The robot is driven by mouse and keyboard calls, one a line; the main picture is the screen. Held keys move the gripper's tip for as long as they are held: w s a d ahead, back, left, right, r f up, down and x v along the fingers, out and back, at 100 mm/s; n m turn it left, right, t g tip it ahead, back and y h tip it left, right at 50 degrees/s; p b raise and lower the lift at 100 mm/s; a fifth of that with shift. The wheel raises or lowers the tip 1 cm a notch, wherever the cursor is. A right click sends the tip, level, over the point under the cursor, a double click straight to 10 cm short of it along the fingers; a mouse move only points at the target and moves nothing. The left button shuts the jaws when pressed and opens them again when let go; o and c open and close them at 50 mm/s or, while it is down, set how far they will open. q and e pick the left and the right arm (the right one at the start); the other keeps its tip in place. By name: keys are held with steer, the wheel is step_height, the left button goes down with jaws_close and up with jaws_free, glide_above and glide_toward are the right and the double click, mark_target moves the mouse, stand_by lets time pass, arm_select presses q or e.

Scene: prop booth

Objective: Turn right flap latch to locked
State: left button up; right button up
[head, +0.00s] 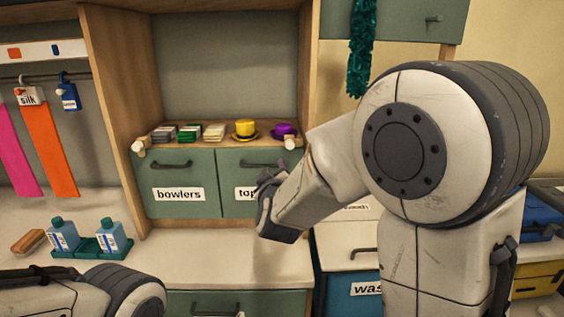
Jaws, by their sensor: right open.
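Two green flap fronts sit side by side under a shelf. The left flap (180,178) is labelled "bowlers"; the right flap (238,165) has a label starting "top", the rest hidden behind my right gripper. A small pale knob, seemingly the right latch (291,143), is at the right flap's upper right corner. A similar knob (139,146) is at the left flap's upper left corner. I cannot tell whether either is locked. My right gripper (266,206) is open, in front of the right flap's lower right part, below the right knob. My left gripper is out of view.
A yellow hat (245,129), a purple hat (284,130) and several small stacks stand on the shelf above the flaps. Blue bottles stand in a green tray (92,247) on the left counter. A teal garland (362,50) hangs at upper right. The counter below the flaps is clear.

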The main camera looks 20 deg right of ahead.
mark_target(290, 146)
steer(key=w+d+h, duration=0.1)
steer(key=w+d, duration=0.1)
steer(key=w, duration=0.1)
steer(key=w+d+r+h+p, duration=0.1)
steer(key=w+d, duration=0.2)
steer(key=w+d+h, duration=0.1)
steer(key=w+d, duration=0.2)
steer(key=w, duration=0.1)
steer(key=shift+w+d+r+m+t, duration=0.1)
steer(key=shift+r+m+t, duration=0.05)
steer(key=shift+m+t, duration=0.2)
steer(key=shift+c, duration=0.3)
jaws_close()
